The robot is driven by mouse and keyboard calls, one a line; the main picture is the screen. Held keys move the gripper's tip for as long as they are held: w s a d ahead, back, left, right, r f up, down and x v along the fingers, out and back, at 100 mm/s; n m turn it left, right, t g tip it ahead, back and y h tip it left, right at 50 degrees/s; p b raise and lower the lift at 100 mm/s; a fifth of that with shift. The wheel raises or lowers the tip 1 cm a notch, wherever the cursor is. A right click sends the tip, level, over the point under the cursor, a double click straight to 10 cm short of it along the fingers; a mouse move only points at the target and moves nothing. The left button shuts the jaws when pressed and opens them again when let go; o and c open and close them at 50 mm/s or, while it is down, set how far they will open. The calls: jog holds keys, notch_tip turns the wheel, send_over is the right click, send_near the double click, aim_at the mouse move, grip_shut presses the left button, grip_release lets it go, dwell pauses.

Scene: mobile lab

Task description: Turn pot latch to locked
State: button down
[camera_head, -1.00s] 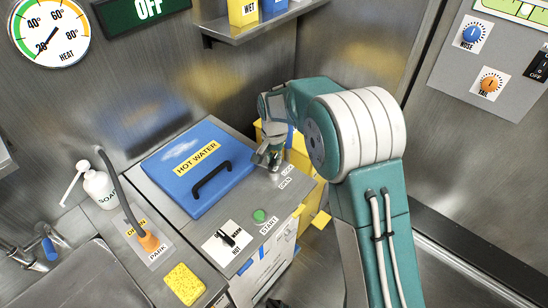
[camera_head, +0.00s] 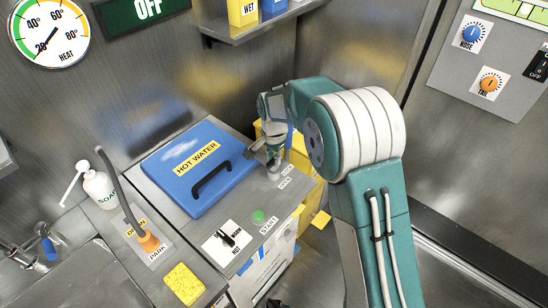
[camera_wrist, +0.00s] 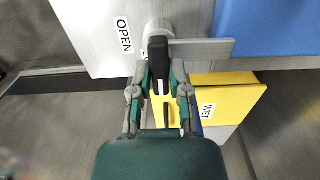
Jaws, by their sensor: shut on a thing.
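The pot has a blue lid (camera_head: 200,165) marked HOT WATER, lying flat on the steel counter, with a black handle. The latch sits at the lid's right side, mostly hidden by my gripper (camera_head: 273,165) in the head view. In the wrist view, the latch (camera_wrist: 158,48) has a round grey hub, a black grip and a flat metal bar pointing right, its end overlapping the blue lid's edge (camera_wrist: 270,30). My gripper (camera_wrist: 160,80) is shut on the black grip. The OPEN label (camera_wrist: 123,34) is left of the hub; the LOCK label (camera_head: 287,170) shows in the head view.
A green START button (camera_head: 258,216) and a WARM/HOT switch (camera_head: 227,239) are on the counter front. Yellow boxes (camera_wrist: 225,95) stand just beyond the counter edge, below my gripper. A soap bottle (camera_head: 98,187), drain lever (camera_head: 148,241) and sponge (camera_head: 184,284) are left.

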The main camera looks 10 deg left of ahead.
aim_at(272, 159)
jog(key=c, duration=0.6)
grip_release()
jog(key=shift+a+f, duration=0.1)
jog(key=shift+a, duration=0.1)
notch_tip(272, 159, up, 12)
